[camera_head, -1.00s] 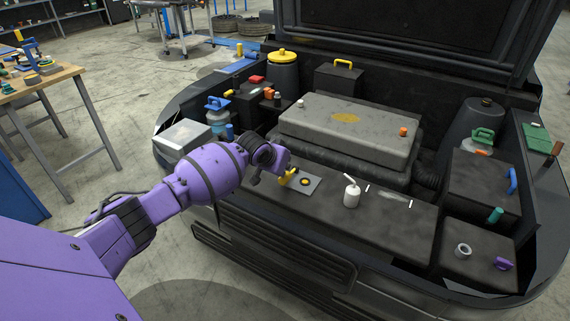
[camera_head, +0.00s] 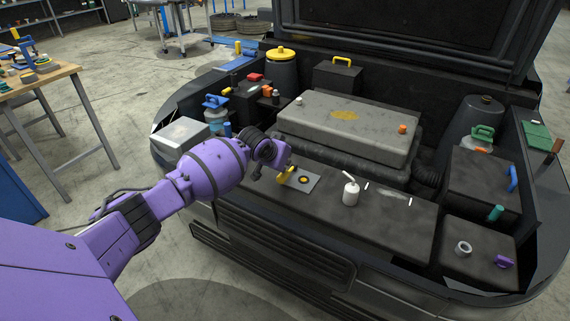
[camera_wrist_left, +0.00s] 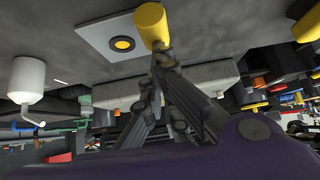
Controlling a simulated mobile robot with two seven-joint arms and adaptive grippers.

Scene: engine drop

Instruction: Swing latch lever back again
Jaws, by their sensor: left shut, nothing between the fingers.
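The latch lever is a yellow handle (camera_head: 286,175) on a grey plate (camera_head: 305,184) with a black and yellow round mark, on the front panel of the engine bay. In the left wrist view the yellow lever (camera_wrist_left: 151,24) shows large beside the plate (camera_wrist_left: 100,32). My left gripper (camera_head: 283,168) is at the lever's left end. In the left wrist view its shut fingertips (camera_wrist_left: 163,58) are right at the lever's end, with nothing between them. Whether they touch the lever I cannot tell. My right gripper is not in view.
A white oil can (camera_head: 351,193) stands on the front panel (camera_head: 400,222) right of the plate. The grey engine cover (camera_head: 345,130) lies behind. A dark box with a ring (camera_head: 463,248) and a purple part (camera_head: 504,262) is at the right. The middle of the panel has free room.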

